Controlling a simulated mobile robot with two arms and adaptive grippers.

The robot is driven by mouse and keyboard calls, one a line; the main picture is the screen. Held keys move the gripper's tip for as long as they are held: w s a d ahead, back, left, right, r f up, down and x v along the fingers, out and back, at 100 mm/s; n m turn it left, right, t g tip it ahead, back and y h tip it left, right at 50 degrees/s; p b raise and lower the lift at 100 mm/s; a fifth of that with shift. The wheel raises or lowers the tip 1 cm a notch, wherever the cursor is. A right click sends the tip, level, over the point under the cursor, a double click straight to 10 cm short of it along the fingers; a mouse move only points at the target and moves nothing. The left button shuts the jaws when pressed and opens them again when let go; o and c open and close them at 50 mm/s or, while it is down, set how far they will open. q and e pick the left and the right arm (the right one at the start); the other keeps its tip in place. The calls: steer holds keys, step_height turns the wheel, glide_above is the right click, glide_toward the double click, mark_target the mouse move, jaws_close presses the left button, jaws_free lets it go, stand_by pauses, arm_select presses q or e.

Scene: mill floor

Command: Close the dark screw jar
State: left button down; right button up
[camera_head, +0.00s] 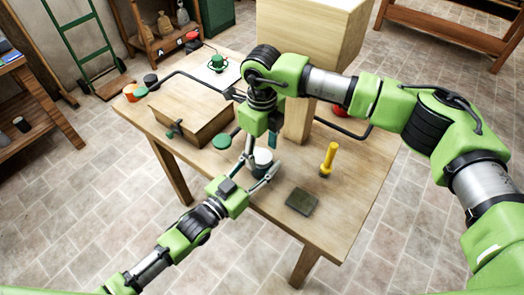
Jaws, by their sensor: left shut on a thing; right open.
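A small jar (263,156) with a pale top and a darker body stands on the wooden table (285,222). My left gripper (262,174) reaches in from the lower left and is shut on the jar, low on its side. My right gripper (248,153) points down from above, open, just left of the jar's top; I cannot tell whether it touches the jar. A green round lid-like disc (221,142) lies left of the jar. The grippers partly hide the jar, and I cannot make out its lid or thread.
A yellow-handled tool (328,158) and a dark green block (302,201) are to the right. A wooden box (195,106) and a tall wooden post (298,122) stand behind. A green cup (217,63) is at the back. The table's front is mostly clear.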

step_height(320, 180, up, 4)
steer(key=shift+f, duration=0.15)
steer(key=shift+c, duration=0.5)
step_height(320, 180, up, 4)
steer(key=n, duration=0.5)
steer(key=shift+f, duration=0.25)
steer(key=shift+f, duration=4.05)
steer(key=c, duration=1.1)
